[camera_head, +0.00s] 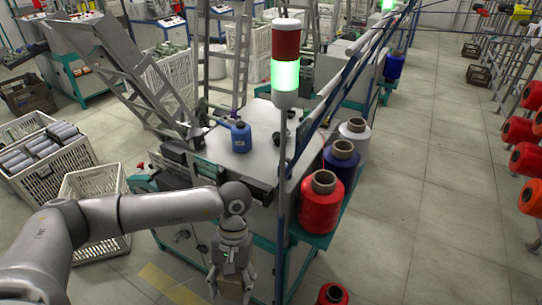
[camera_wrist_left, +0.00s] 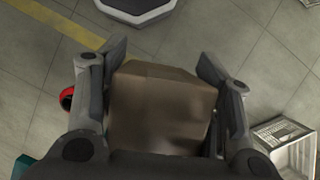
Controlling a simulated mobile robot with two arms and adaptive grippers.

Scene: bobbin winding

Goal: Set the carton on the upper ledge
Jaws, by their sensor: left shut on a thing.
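A brown carton (camera_wrist_left: 160,110) sits between the two fingers of my left gripper (camera_wrist_left: 163,65) in the left wrist view. The gripper is shut on it. In the head view my left gripper (camera_head: 230,285) hangs pointing down at the front of the winding machine, and the carton (camera_head: 230,291) shows only in part at the bottom edge. The floor shows below the carton in the wrist view. I cannot make out which surface is the upper ledge. My right gripper is not in view.
White crates (camera_head: 95,185) stand on the left. The aisle floor (camera_head: 420,200) on the right is clear.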

